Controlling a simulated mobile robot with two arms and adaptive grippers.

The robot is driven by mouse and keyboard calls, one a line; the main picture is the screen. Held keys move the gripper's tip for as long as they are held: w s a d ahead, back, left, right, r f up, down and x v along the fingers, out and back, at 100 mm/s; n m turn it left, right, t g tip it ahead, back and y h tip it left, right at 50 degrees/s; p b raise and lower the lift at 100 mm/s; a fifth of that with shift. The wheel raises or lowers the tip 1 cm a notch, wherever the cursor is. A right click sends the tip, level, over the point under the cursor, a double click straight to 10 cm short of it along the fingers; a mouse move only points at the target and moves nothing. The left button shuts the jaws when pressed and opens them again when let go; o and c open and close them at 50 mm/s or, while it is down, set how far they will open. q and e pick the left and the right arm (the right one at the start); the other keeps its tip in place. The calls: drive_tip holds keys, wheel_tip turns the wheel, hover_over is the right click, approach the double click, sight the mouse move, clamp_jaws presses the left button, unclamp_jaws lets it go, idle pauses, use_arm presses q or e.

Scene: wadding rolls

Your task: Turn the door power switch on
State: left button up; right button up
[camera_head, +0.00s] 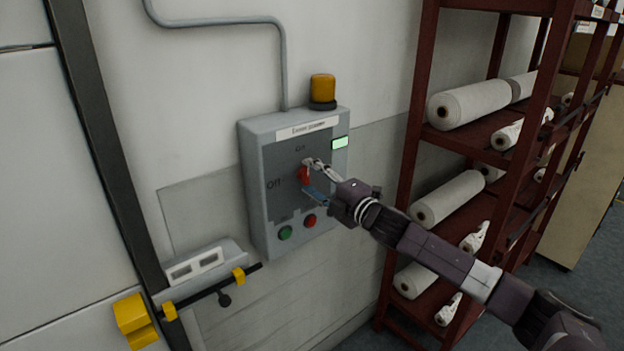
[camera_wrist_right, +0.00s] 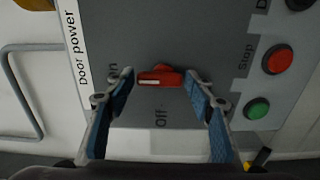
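The door power switch (camera_head: 304,175) is a red rotary handle on a grey control box (camera_head: 257,215). It stands upright in the head view, toward the "On" label, with "Off" to its left. In the right wrist view the switch (camera_wrist_right: 160,78) has its white mark on the end facing "On". My right gripper (camera_head: 318,178) is at the panel. In the wrist view its fingers (camera_wrist_right: 160,80) are spread, one near each end of the handle, with a small gap showing beside the left fingertip. My left gripper is not in view.
A small indicator (camera_head: 340,142) on the box glows pale green. A green button (camera_head: 285,232) and a red button (camera_head: 309,221) sit below the switch. A yellow beacon (camera_head: 322,88) tops the box. A rack (camera_head: 417,130) with white rolls stands at right.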

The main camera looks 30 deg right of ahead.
drive_tip(key=shift+o, duration=1.1)
drive_tip(key=shift+s+f, duration=0.15)
drive_tip(key=shift+s, duration=0.75)
drive_tip(key=s+d, duration=0.1)
drive_tip(key=s, duration=0.9)
drive_tip(key=shift+s, duration=0.1)
